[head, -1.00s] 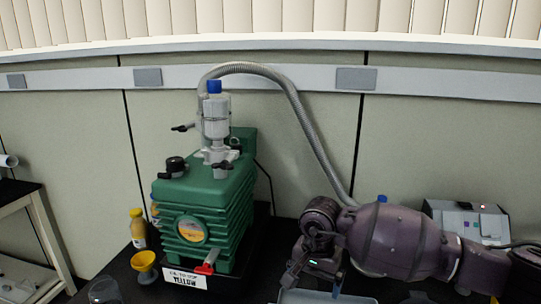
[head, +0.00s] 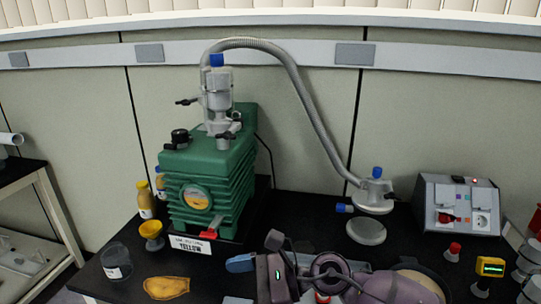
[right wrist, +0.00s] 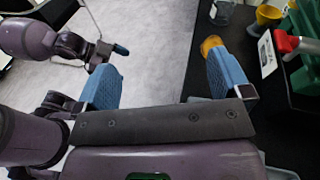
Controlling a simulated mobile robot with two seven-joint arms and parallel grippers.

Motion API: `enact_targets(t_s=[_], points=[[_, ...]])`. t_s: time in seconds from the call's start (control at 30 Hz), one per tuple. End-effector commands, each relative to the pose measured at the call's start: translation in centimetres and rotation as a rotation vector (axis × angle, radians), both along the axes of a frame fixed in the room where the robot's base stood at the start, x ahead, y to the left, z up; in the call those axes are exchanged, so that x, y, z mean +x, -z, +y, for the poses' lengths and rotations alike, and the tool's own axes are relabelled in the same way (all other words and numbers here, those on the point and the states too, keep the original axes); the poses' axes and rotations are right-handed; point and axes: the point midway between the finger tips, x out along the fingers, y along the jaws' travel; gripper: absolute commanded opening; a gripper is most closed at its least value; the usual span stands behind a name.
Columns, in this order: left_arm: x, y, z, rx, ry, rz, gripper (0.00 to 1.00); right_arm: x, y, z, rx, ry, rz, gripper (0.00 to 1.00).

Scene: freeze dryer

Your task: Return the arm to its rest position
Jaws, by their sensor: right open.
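My right arm, purple, shows at the bottom of the head view, low over the black bench (head: 120,262). Its gripper (head: 236,280) points left, with a blue finger pad visible. In the right wrist view my right gripper (right wrist: 165,78) has its two blue fingers wide apart, with nothing between them. A rounded orange-yellow item (right wrist: 210,45) shows just beyond the right-hand finger; I cannot tell whether they touch. Another purple arm, my left, is at upper left there, its gripper (right wrist: 108,52) ending in a dark teal tip. It is outside the head view.
A green pump (head: 210,170) stands on the bench with a grey hose to a metal fitting (head: 374,194). A yellow funnel (head: 152,232), a clear beaker (head: 116,262) and an orange-yellow item (head: 166,288) are left. A grey control box (head: 458,205) is at the right.

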Motion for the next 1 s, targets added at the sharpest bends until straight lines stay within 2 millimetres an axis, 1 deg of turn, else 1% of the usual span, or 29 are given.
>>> enact_targets(t_s=[0.03, 0.13, 0.23, 0.3, 0.37, 0.47, 0.5, 0.57, 0.63, 0.7, 0.77, 0.8, 0.87, 0.9, 0.97, 1.0], points=[[-0.1, 0.0, 0.0, 0.0, 0.0, 0.002, 1.0, -0.3, -1.0, -0.1, 0.104, 0.068, 0.099, 0.96], [-0.3, 0.1, 0.0, 0.0, -0.002, 0.005, 1.0, 0.2, -3.1, -0.9, 0.302, 0.208, 0.299, 0.96], [-0.3, 0.2, 0.1, 0.0, -0.002, 0.007, 1.0, 1.1, -4.5, -2.9, 0.495, 0.35, 0.506, 0.96], [-0.3, 0.1, 0.1, 0.0, -0.002, 0.007, 1.0, 1.8, -5.0, -4.7, 0.627, 0.447, 0.656, 0.96], [-0.3, 0.1, 0.1, 0.0, -0.002, 0.007, 1.0, 2.4, -5.1, -6.6, 0.74, 0.532, 0.784, 0.96], [-0.3, 0.1, 0.0, 0.0, -0.002, 0.006, 1.0, 3.3, -4.4, -10.1, 0.925, 0.673, 1.0, 0.96], [-0.3, 0.1, 0.0, 0.0, -0.002, 0.006, 1.0, 3.5, -3.8, -11.7, 0.999, 0.73, 1.085, 0.96], [-0.3, 0.1, 0.0, -0.001, -0.002, 0.005, 1.0, 3.6, -2.8, -14.0, 1.109, 0.815, 1.211, 0.96], [-0.2, 0.1, 0.0, -0.001, -0.002, 0.005, 1.0, 3.4, -1.2, -16.7, 1.237, 0.914, 1.357, 0.96], [-0.2, 0.1, 0.0, -0.001, -0.002, 0.004, 1.0, 2.7, 0.7, -19.4, 1.366, 1.014, 1.497, 0.96], [-0.1, 0.1, 0.0, -0.002, -0.003, 0.003, 1.0, 1.9, 2.5, -21.6, 1.472, 1.099, 1.611, 0.96], [-0.1, 0.1, 0.0, -0.002, -0.003, 0.003, 1.0, 1.1, 3.7, -22.9, 1.543, 1.154, 1.684, 0.96], [-0.1, 0.1, 0.0, -0.002, -0.003, 0.003, 1.0, -0.2, 5.6, -24.8, 1.648, 1.238, 1.788, 0.96], [-0.1, 0.1, 0.0, -0.002, -0.003, 0.003, 1.0, -1.3, 6.8, -26.0, 1.718, 1.295, 1.854, 0.96], [-0.1, 0.1, 0.0, -0.002, -0.003, 0.003, 1.0, -3.2, 8.6, -27.6, 1.823, 1.383, 1.949, 0.96], [-0.1, 0.1, 0.0, -0.002, -0.003, 0.003, 1.0, -4.6, 9.8, -28.6, 1.896, 1.443, 2.01, 0.96]])
